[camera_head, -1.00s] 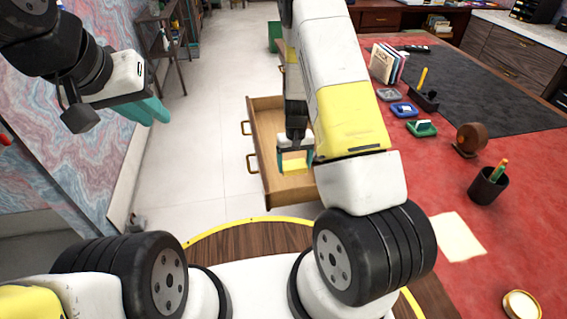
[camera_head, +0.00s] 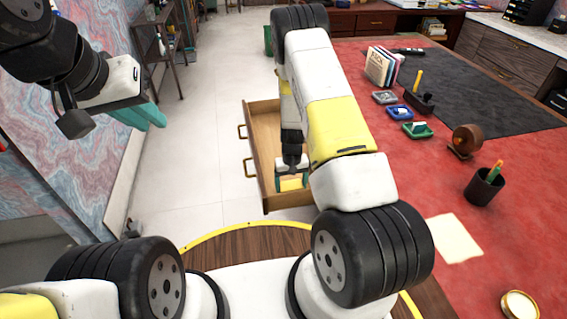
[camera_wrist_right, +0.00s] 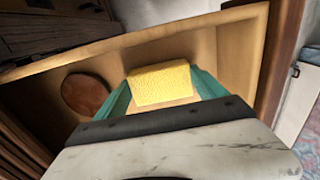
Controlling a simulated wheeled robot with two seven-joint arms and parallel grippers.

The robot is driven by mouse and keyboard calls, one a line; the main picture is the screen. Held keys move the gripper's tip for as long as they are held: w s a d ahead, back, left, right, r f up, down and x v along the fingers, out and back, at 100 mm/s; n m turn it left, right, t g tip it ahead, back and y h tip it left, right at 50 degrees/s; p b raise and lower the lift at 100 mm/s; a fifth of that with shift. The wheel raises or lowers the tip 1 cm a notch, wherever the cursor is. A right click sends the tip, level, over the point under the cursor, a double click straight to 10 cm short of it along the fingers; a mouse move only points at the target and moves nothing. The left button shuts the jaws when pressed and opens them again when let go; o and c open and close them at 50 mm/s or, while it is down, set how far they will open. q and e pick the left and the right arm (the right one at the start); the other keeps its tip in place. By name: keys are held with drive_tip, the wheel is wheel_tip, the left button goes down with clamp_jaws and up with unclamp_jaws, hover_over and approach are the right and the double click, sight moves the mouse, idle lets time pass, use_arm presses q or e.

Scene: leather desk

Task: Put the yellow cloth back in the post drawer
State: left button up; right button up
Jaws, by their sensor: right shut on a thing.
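The yellow cloth (camera_wrist_right: 160,84) is between the teal fingers of my right gripper (camera_wrist_right: 160,92) in the right wrist view, over the inside of the open drawer (camera_wrist_right: 232,58). In the head view the drawer (camera_head: 262,125) is pulled out left of the red desk. My right gripper (camera_head: 291,182) is down inside its outline at the near end, shut on the cloth (camera_head: 290,184). I cannot tell whether the cloth touches the drawer floor. My left gripper (camera_head: 140,115) is raised at the upper left, away from the drawer; its teal fingers overlap in view.
A round brown object (camera_wrist_right: 88,95) lies in the drawer beside the cloth. The red desk (camera_head: 350,75) on the right carries books (camera_head: 382,66), a pen cup (camera_head: 484,188), a tape dispenser (camera_head: 466,140) and a paper sheet (camera_head: 455,238). The floor (camera_head: 205,140) left of the drawer is clear.

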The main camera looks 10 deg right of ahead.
drive_tip(key=o, duration=1.3)
drive_tip(key=shift+c, duration=0.2)
wheel_tip(320, 180, up, 12)
wheel_tip(320, 180, up, 14)
drive_tip(key=t+y, duration=0.1)
hover_over(291, 186)
drive_tip(key=s+a, duration=0.2)
drive_tip(key=s+r+t+y, duration=0.1)
drive_tip(key=s+r, duration=0.2)
drive_tip(key=r, duration=0.3)
drive_tip(key=s+r+t, duration=0.1)
drive_tip(key=s+r, duration=0.2)
drive_tip(key=r, duration=0.3)
drive_tip(key=s+r+t, duration=0.3)
drive_tip(key=s+r, duration=0.8)
drive_tip(key=s, duration=0.4)
drive_tip(key=shift+s, duration=0.4)
